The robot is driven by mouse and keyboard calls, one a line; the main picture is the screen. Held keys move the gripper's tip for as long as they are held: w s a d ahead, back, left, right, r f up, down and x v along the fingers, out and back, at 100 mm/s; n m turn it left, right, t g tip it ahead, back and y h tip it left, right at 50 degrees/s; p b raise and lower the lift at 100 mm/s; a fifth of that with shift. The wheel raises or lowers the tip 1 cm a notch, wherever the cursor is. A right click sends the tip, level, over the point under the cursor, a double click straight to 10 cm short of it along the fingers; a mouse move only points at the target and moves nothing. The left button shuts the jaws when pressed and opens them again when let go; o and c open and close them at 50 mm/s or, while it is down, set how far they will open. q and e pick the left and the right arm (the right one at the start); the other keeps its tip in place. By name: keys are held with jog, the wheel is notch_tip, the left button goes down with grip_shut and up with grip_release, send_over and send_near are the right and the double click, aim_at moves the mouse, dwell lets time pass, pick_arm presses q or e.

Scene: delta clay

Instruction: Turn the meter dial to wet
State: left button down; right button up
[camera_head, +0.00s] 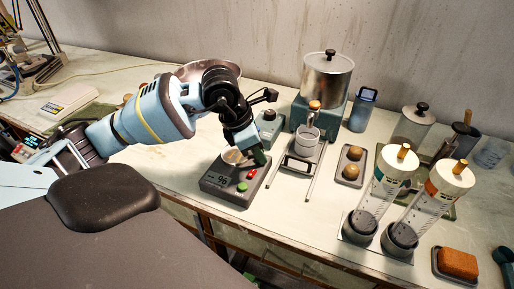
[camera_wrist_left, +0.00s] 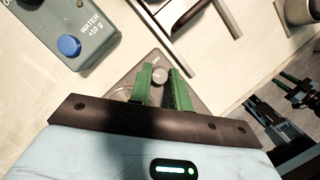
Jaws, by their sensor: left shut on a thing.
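The meter (camera_head: 220,188) is a dark grey box near the table's front edge. A small, hardly legible label shows beside the dial. The pointer and the head-view dial are hidden.
A box with a blue button marked WATER +10 g (camera_wrist_left: 68,46) stands behind the meter, close to the gripper. A metal stand (camera_head: 301,165) is to the right. A tray with two brown balls (camera_head: 349,168) and two tilted cylinders (camera_head: 378,190) stand further right.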

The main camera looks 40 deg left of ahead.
aim_at(247, 165)
pick_arm(q)
jog(key=shift+n, duration=0.7)
pick_arm(e)
jog(key=shift+w+r, duration=0.15)
jog(key=shift+r, duration=0.05)
pick_arm(q)
jog(key=shift+y, duration=0.3)
pick_arm(e)
jog(key=shift+w, duration=0.1)
pick_arm(q)
jog(key=c, duration=1.3)
grip_release()
pick_arm(e)
jog(key=shift+w+r, duration=0.1)
pick_arm(q)
jog(key=v, duration=0.6)
jog(key=shift+s+a+r, duration=0.1)
jog(key=shift+s+r, duration=0.1)
jog(key=shift+r, duration=0.1)
jog(key=shift+s+a+r, duration=0.1)
jog(key=shift+s+r, duration=0.15)
jog(key=shift+r, duration=0.25)
pick_arm(e)
jog(key=shift+s, duration=0.2)
